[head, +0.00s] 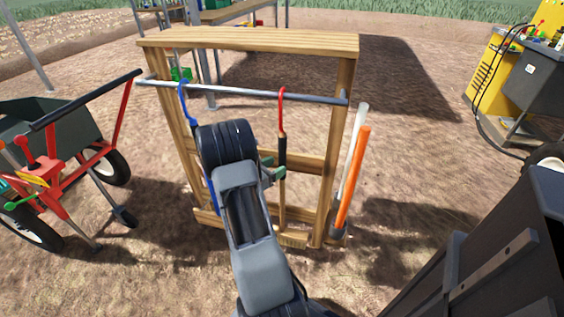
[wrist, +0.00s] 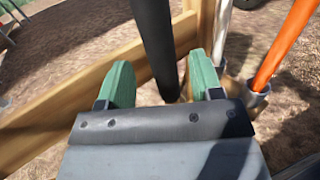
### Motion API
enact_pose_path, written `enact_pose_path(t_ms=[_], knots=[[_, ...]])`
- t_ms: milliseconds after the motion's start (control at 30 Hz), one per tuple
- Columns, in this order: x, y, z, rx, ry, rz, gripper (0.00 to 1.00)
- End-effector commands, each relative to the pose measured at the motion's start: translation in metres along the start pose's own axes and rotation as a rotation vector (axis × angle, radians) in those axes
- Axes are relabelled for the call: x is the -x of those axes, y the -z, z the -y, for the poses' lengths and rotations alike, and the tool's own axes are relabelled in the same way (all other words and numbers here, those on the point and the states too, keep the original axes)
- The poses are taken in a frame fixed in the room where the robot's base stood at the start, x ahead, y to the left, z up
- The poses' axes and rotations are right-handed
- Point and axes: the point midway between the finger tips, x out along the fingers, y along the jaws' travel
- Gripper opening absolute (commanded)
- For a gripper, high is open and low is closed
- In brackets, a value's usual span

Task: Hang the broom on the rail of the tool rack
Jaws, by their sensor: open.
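The broom (head: 282,190) stands upright at the tool rack (head: 250,40), with a red hook at its top, a black grip and a pale wooden shaft. Its red hook appears to be over the metal rail (head: 230,91). My gripper (head: 269,168) is at the broom's black grip, just left of it in the head view. In the wrist view my gripper (wrist: 160,78) has its green fingers spread apart. The dark grip (wrist: 153,35) shows between them, and I cannot tell whether either finger touches it. My arm hides part of the rack's lower left.
A blue-hooked tool (head: 183,92) hangs on the rail's left. An orange pole (head: 352,180) and a white pole stand at the rack's right side. A red-handled cart (head: 60,150) is at left, and a yellow cabinet (head: 497,65) at far right. Bare ground lies between.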

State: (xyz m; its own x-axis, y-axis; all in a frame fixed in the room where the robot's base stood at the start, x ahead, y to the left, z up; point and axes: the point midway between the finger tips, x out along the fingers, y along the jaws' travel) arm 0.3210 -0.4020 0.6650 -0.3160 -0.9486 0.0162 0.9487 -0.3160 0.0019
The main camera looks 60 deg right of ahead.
Motion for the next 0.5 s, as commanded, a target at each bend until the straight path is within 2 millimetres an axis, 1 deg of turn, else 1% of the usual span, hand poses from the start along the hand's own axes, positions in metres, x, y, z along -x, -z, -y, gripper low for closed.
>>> enact_pose_path(t_ms=[33, 200, 300, 500], knots=[[0.013, -0.002, -0.001, 0.002, -0.007, -0.001, 0.59], [0.047, -0.002, -0.001, 0.002, -0.005, 0.000, 0.59], [0.065, -0.001, -0.001, 0.002, -0.005, 0.000, 0.59], [0.088, -0.001, -0.001, 0.001, -0.003, 0.001, 0.59]])
